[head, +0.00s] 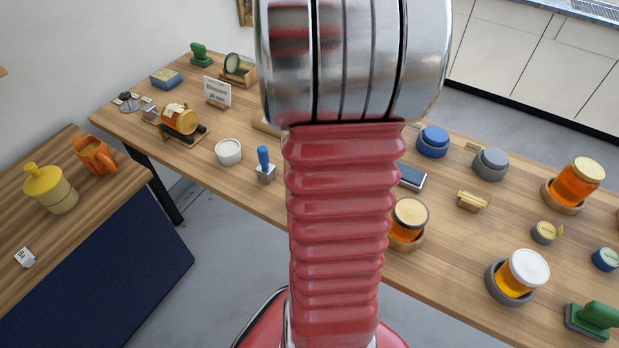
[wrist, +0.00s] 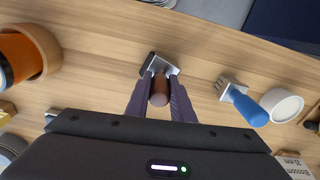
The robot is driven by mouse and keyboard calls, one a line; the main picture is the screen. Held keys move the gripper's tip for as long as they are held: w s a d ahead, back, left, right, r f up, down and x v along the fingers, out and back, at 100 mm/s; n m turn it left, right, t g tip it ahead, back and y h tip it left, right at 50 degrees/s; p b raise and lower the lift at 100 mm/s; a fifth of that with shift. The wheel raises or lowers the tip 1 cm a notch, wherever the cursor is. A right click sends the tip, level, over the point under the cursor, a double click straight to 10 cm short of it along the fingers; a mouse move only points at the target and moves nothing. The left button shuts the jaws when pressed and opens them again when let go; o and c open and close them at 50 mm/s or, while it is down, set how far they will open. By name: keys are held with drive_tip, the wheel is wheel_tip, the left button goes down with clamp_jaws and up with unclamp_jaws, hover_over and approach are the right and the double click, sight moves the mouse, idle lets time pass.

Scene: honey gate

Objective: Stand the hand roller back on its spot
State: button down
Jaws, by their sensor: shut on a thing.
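The hand roller (wrist: 159,92) shows in the wrist view with a brown handle and a grey and dark head. My gripper (wrist: 161,100) is shut on its handle, one dark finger on each side. The head of the roller lies towards the table's edge; I cannot tell whether it touches the wood. In the head view my red arm hides the gripper and the roller. No marked spot for the roller is clear in either view.
An amber jar (wrist: 12,62) in a wooden ring is at left. The long wooden table (head: 455,250) holds several jars and stamps. Bare wood surrounds the roller.

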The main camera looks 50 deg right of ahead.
drive_tip(key=c, duration=1.5)
unclamp_jaws()
drive_tip(key=shift+o, duration=0.2)
drive_tip(key=shift+r, duration=0.15)
drive_tip(key=shift+a+r, duration=0.15)
drive_tip(key=shift+r, duration=3.75)
